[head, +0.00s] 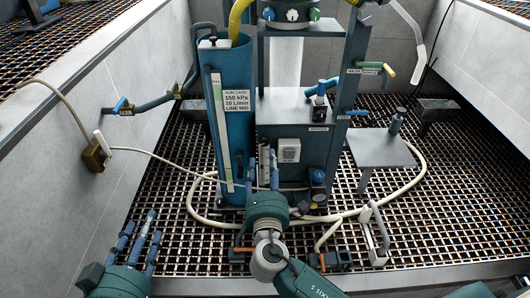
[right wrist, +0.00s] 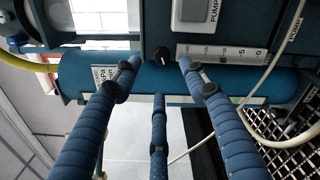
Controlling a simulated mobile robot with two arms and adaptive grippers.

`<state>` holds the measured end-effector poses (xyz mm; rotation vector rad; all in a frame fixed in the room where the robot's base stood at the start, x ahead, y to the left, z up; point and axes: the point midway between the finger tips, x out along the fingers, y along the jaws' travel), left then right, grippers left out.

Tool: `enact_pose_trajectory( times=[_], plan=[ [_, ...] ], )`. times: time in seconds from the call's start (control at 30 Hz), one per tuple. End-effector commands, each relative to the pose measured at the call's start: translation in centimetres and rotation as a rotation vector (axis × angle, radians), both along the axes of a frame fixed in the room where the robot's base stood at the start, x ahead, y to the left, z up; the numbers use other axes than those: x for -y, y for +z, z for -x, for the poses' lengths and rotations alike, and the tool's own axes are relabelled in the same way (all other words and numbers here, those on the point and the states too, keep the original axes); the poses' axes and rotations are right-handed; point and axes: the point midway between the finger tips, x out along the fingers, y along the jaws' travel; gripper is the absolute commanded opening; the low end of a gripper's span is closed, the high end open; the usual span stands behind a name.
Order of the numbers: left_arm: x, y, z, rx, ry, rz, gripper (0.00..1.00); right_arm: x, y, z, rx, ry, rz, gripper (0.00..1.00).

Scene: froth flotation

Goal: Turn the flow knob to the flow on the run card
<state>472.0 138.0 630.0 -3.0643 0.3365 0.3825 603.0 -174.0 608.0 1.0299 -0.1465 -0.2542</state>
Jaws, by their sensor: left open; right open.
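The run card (head: 237,101) on the blue column reads 150 kPa, 10 L/min, LINE MID. A small dark knob (right wrist: 161,55) shows in the right wrist view beside a pale scale (right wrist: 222,53) with 5 and 0 legible; its setting is too small to read. My right gripper (head: 262,168) is open in front of the lower panel and hides the knob in the head view. In the right wrist view its fingers (right wrist: 158,75) are spread, with the knob between the two upper tips, apparently not touched. My left gripper (head: 140,230) is open and empty at the lower left.
A white pump box (head: 287,150) sits on the panel right of my right gripper. The tall blue column (head: 239,60) stands left of it. A small side table (head: 380,150) stands right. Pale hoses (head: 205,215) cross the grated floor.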

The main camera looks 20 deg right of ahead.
Motion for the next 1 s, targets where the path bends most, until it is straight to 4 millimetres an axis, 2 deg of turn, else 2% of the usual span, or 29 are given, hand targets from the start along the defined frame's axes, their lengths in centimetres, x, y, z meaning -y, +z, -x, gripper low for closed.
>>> enact_pose_trajectory(
  times=[0.1,0.2,0.77,0.87,0.97,1.0],
  plan=[
    [0.0,0.0,0.0,0.0,0.0,0.0,0.43,-0.5,-0.1,1.6,-0.002,0.0,-0.001,0.43],
    [0.0,0.0,0.0,0.0,0.0,0.0,0.43,-0.6,0.0,2.2,-0.001,-0.001,-0.001,0.43],
    [0.0,0.1,0.0,0.0,0.0,0.0,0.43,-0.7,-0.1,2.5,-0.003,0.001,-0.013,0.43],
    [0.0,0.0,0.0,0.0,0.0,0.0,0.43,-0.5,-1.0,3.0,-0.023,0.009,-0.126,0.43],
    [0.0,0.0,0.0,0.0,0.0,0.0,0.43,-0.5,-2.7,4.3,-0.065,0.023,-0.397,0.43],
    [0.0,0.0,0.0,0.0,0.0,0.0,0.43,-0.7,-3.4,5.0,-0.081,0.028,-0.546,0.43]
  ],
)
